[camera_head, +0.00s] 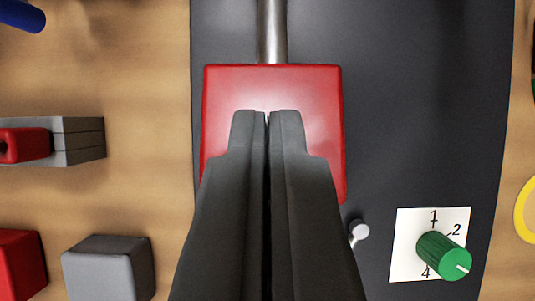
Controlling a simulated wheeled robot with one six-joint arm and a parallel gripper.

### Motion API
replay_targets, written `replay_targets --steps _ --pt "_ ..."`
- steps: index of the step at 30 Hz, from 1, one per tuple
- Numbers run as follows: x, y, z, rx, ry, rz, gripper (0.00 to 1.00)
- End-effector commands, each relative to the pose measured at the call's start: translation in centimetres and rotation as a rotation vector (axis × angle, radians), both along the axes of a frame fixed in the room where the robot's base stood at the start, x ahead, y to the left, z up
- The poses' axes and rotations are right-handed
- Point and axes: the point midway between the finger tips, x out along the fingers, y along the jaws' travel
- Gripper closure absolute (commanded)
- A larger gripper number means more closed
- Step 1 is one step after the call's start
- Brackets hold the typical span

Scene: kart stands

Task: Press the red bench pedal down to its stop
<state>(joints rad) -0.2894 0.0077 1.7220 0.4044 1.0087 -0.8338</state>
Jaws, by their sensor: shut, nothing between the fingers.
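The red bench pedal (310,90) is a flat red square plate at the top middle of the view, with a grey metal rod (272,30) running up from its far edge. My gripper (268,113) is shut and empty. Its fingertips lie over the middle of the pedal in the picture and hide its lower middle part. I cannot tell whether the tips touch the pedal or how far down it is.
A dark panel (420,120) lies under the pedal on a wooden surface (120,80). At lower right are a green knob (440,254) on a numbered white plate (402,240) and a small silver lever (358,231). Grey blocks (110,268) and red pieces (18,262) stand at left.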

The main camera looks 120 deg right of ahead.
Motion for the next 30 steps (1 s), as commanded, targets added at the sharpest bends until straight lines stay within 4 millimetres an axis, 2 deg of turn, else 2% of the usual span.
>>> replay_targets --steps 6,9,13,24,30 --pt "-0.7 -1.1 -3.1 0.086 -0.058 -0.007 1.0" --pt "-0.9 -1.5 -5.4 0.087 -0.057 -0.006 1.0" --pt "-1.0 -1.6 -7.0 0.087 -0.059 -0.005 1.0" --pt "-1.1 -1.7 -8.0 0.081 -0.05 -0.003 1.0" --pt "-1.1 -1.6 -7.2 0.081 -0.051 -0.002 1.0"
